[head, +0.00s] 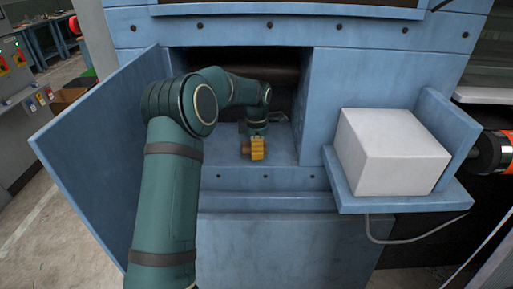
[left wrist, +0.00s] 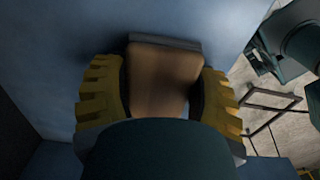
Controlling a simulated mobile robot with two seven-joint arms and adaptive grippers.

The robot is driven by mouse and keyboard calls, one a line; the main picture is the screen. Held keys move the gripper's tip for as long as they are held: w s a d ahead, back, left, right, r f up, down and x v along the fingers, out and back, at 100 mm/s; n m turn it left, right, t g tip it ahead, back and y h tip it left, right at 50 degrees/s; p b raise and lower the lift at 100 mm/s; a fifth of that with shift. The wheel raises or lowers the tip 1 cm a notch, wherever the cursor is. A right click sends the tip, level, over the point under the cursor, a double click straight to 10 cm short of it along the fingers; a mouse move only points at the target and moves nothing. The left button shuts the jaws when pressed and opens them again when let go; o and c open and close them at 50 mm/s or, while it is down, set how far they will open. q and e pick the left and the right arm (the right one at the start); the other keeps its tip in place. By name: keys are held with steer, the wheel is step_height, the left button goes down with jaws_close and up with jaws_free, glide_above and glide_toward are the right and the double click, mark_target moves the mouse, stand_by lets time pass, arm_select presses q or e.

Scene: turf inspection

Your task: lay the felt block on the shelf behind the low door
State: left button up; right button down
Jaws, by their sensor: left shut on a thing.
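My left arm reaches into the opening of a blue cabinet, and my left gripper (head: 256,149) is inside, low over the blue shelf (head: 222,178). In the left wrist view the yellow fingers of my left gripper (left wrist: 162,92) are on both sides of a brown felt block (left wrist: 162,78), shut on it. A blue-grey surface is behind the block; I cannot tell whether they touch. The block cannot be made out in the head view. The low door (head: 95,150) stands open at the left. My right gripper is not in view.
A white block (head: 388,155) sits on a blue side ledge (head: 400,202) right of the opening. A dark cylinder with an orange band (head: 492,152) is at the right edge. The opening's side walls and top edge surround my left arm.

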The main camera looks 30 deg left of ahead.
arm_select(q)
steer(key=o, duration=1.2)
steer(key=r, duration=0.4)
steer(key=r+p, duration=0.1)
steer(key=r, duration=0.1)
steer(key=shift+s+d+r, duration=0.15)
steer(key=shift+s+r, duration=0.15)
steer(key=shift+r, duration=0.5)
